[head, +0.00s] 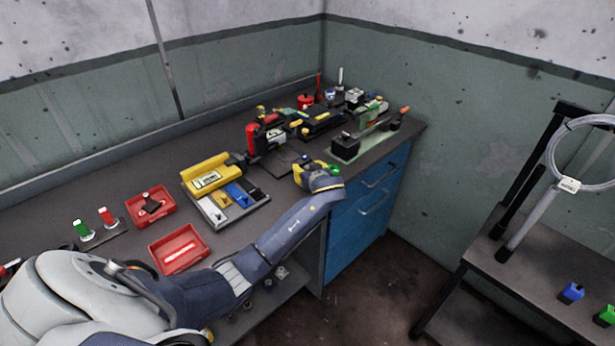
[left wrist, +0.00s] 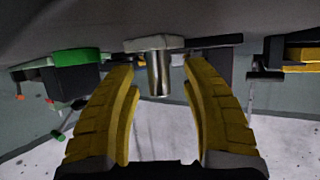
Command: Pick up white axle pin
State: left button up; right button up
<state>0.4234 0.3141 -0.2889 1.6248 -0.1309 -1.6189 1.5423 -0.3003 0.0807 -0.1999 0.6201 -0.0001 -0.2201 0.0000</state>
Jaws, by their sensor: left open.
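My left gripper (head: 306,174) is over the right part of the bench, near its front edge. In the left wrist view its yellow fingers (left wrist: 163,105) are spread wide with nothing between their tips. A shiny pale metal pin (left wrist: 158,74) with a wider grey collar (left wrist: 160,43) stands in line with the gap, between the fingers in the picture and apart from both. It looks like the axle pin, but its white colour is not certain. In the head view the gripper hides this spot. My right gripper is not in view.
A green-and-black fixture (head: 347,146) stands right of the gripper. Red and black devices (head: 265,135) stand behind it. A grey tray (head: 217,218) with coloured blocks, a yellow box (head: 208,174) and red trays (head: 178,232) lie to the left. Blue drawers (head: 362,212) are below.

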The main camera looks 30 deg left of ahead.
pick_arm(q)
jog(key=shift+c, duration=0.5)
grip_shut()
jog(key=shift+r, duration=0.1)
